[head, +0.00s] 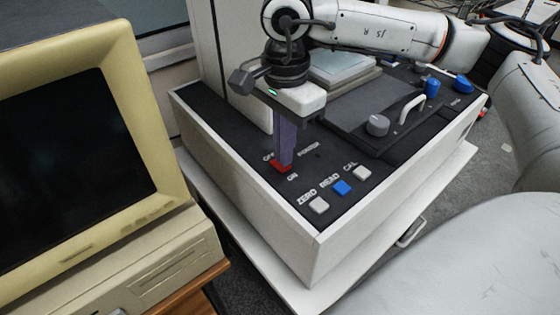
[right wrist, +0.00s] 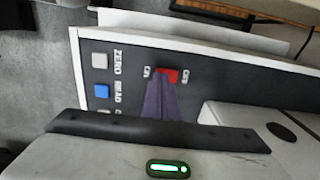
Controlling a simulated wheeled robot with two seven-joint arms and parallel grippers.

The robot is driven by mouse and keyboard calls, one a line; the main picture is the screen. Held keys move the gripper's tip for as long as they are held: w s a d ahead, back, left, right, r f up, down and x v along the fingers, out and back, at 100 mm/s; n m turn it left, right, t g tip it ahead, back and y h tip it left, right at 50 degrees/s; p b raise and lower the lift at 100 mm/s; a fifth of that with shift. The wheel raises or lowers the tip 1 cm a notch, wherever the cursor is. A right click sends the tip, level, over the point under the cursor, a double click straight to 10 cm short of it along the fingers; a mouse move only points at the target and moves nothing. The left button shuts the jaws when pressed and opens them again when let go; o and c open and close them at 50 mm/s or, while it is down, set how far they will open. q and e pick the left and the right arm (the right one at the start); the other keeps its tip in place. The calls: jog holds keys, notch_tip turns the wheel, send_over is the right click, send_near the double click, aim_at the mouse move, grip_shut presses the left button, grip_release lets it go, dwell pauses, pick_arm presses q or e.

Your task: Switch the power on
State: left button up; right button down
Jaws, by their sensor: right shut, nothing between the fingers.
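The red power switch (head: 281,167) sits on the machine's dark panel between the OFF and ON labels, beside the word POWER. My right gripper (head: 283,160) points down at it, its purple-grey fingers closed together with nothing between them. The fingertips are at the switch and partly cover it. In the right wrist view the switch (right wrist: 167,75) shows just past the tips of the fingers (right wrist: 161,90). I cannot tell whether the tips touch it or which way it is tilted. My left gripper is not in view.
Beside the switch are the white ZERO button (head: 319,205), the blue READ button (head: 342,187) and the white CAL button (head: 361,173). A grey knob (head: 377,125) and white handle (head: 411,108) stand farther right. A beige monitor (head: 160,130) is at left.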

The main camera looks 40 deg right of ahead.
jog(key=shift+f+b, duration=0.55)
jog(key=shift+f, duration=0.15)
jog(key=shift+r, duration=0.2)
notch_tip(320, 180, up, 7)
jog(key=p, duration=0.4)
jog(key=shift+f, duration=0.15)
dwell(0.3)
dwell(0.4)
